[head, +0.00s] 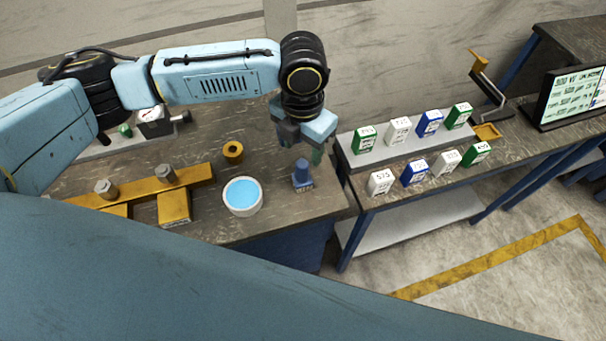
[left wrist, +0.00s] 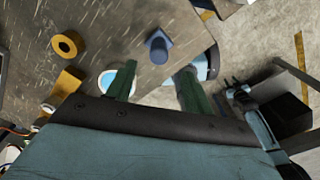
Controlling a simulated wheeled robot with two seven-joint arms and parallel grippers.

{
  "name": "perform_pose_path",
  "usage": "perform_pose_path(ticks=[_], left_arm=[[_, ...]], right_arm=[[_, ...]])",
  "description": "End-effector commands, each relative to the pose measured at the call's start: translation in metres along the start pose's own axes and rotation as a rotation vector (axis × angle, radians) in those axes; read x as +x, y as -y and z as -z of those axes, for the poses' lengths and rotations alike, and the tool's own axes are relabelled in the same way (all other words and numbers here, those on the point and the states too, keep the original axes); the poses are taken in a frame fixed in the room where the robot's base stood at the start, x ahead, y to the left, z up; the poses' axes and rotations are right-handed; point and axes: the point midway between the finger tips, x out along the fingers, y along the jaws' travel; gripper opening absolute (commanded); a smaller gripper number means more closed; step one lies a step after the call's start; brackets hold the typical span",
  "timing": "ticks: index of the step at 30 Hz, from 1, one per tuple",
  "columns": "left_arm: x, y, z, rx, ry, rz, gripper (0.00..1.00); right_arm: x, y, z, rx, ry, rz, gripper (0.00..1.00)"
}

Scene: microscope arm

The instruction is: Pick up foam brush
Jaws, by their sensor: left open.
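The foam brush appears to be the small blue piece (head: 302,175) with an upright knob on a block-like base. It stands near the right front edge of the dark workbench, right of the white bowl. It also shows in the left wrist view (left wrist: 158,46). My left gripper (head: 301,147) hangs above and slightly behind it, pointing down. Its green fingers stand apart with nothing between them in the left wrist view (left wrist: 157,85). The gripper and the blue piece look apart. My right gripper does not show.
The white bowl of blue liquid (head: 243,196) and a yellow ring (head: 233,151) stand left of the blue piece. A yellow beam with grey cylinders (head: 140,187) lies farther left. Several labelled boxes (head: 412,172) stand on the bench to the right. A gap separates the benches in front.

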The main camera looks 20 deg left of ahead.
Motion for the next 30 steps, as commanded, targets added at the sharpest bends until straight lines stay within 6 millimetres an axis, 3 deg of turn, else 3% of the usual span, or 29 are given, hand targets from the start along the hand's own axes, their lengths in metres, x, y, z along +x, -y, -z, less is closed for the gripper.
perform_pose_path(ticks=[4, 11, 21, 30], left_arm=[[0.027, 0.000, 0.000, -0.001, -0.003, 0.000, 0.52], [0.045, 0.000, 0.000, 0.000, 0.000, 0.000, 0.52], [0.090, -0.002, 0.000, 0.000, -0.001, 0.000, 0.52], [0.094, -0.002, 0.000, 0.001, 0.000, 0.000, 0.51]], right_arm=[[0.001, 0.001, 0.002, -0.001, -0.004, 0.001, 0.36], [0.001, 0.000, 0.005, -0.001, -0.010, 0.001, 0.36], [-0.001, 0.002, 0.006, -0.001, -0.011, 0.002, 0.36], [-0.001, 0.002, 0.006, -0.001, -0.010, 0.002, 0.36]])
